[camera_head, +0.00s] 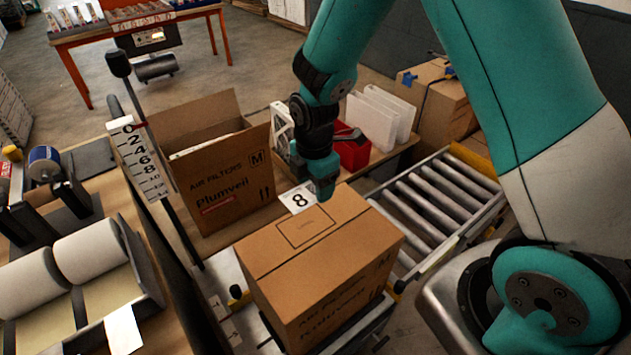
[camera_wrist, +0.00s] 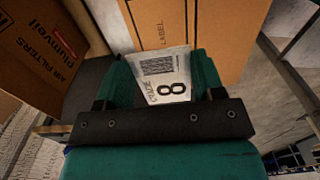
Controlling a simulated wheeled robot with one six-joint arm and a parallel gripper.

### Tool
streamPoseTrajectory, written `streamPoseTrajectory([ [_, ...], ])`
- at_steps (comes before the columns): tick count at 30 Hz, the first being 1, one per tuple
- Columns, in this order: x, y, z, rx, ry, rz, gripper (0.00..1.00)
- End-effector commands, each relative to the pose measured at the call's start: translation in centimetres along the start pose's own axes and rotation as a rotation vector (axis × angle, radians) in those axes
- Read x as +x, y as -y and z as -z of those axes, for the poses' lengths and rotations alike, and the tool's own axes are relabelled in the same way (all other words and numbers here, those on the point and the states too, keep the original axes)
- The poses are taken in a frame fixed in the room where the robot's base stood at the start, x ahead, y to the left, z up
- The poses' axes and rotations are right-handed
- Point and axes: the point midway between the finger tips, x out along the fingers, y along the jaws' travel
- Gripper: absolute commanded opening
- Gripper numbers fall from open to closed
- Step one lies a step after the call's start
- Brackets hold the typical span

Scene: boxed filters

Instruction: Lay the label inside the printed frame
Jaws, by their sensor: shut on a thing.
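A white label (camera_head: 299,198) with a large "8" is at the tip of my gripper (camera_head: 322,192), which is shut on it. In the wrist view the label (camera_wrist: 167,77), with a barcode and the "8", sits between the two teal fingers (camera_wrist: 165,85). The printed frame (camera_head: 306,227) is a thin dark rectangle on top of a closed brown carton (camera_head: 262,255). The label appears above the carton's far edge, behind the printed frame. In the wrist view the word LABEL shows on the carton (camera_wrist: 225,30), just beyond the label. The label's exact height cannot be told.
An open Plumveil carton (camera_head: 225,195) stands behind and left of the closed one. A post with a number scale (camera_head: 143,165) rises at the left. A roller conveyor (camera_head: 435,200) lies to the right. A red bin (camera_head: 352,153) and white filters (camera_head: 378,118) stand behind.

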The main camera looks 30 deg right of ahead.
Motion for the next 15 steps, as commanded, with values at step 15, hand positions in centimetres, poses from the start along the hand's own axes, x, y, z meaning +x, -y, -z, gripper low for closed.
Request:
streamPoseTrajectory([
  [15, 2.3, 0.0, -0.3, 0.003, -0.001, 0.000, 0.48],
])
